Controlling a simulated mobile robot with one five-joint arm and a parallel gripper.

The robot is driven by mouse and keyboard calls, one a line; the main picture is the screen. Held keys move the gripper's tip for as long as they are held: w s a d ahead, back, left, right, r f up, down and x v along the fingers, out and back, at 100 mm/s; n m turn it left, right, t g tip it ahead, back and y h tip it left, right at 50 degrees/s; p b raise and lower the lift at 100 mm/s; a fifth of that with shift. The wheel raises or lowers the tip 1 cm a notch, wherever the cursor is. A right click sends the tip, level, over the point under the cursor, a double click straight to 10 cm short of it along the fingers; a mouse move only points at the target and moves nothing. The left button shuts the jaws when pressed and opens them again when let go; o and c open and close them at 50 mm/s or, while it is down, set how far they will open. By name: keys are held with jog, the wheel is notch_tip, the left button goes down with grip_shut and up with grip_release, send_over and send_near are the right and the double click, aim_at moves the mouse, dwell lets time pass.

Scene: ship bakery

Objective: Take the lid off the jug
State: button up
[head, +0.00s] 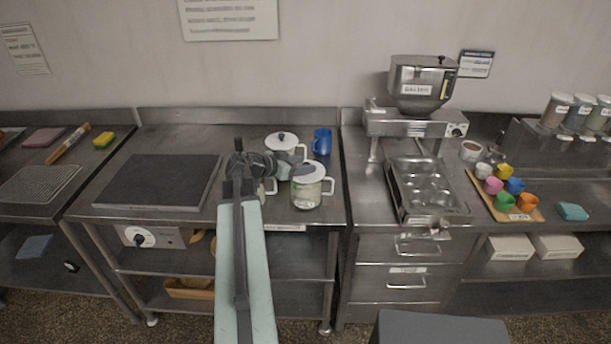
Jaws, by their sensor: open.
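Two lidded pale jugs stand on the steel counter to the right of my arm. The nearer jug (307,193) has a label on its front, a handle on its right and a pale lid (309,171) on top. The farther jug (299,152) is partly hidden behind my gripper; its white lid (283,138) has a dark knob. My gripper (287,165) is open and seems empty, close to the lids of both jugs. The arm hides its exact gap to them and whatever pale item stands just left of the nearer jug.
A blue mug (322,142) stands behind the jugs at right. A dark flat griddle plate (158,181) lies left of my arm. A batter dispenser (418,88) and muffin tin (429,189) are on the right counter. The counter's front strip is clear.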

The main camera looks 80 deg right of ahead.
jog(key=shift+x, duration=0.95)
grip_shut()
jog(key=shift+r, duration=0.1)
